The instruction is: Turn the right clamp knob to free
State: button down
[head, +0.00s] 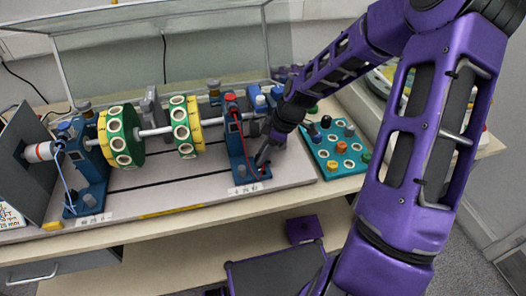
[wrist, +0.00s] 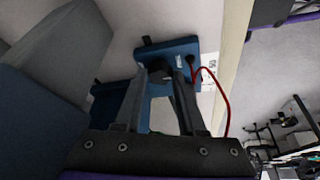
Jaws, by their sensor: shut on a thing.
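The right blue bearing pedestal (head: 237,148) stands on the grey bed of the rig, with a white label at its foot. My gripper (head: 262,164) reaches down to the foot of this pedestal from the right. In the wrist view my gripper (wrist: 160,70) has its two fingers closed around a small dark knob (wrist: 158,74) on the blue foot (wrist: 180,50). The fingers hide most of the right clamp knob, and its turn angle cannot be told. In the head view the knob is hidden behind the fingers.
A red cable (wrist: 217,78) loops close beside my fingers. Left of the pedestal, a shaft carries green and yellow discs (head: 121,137). A teal tray (head: 337,160) with several pegs lies to the right. A clear guard (head: 190,40) stands behind.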

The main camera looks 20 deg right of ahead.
dwell(0.3)
jog(key=shift+c, duration=2.4)
grip_release()
jog(key=shift+r, duration=0.1)
jog(key=p+v, duration=0.2)
jog(key=v, duration=1.5)
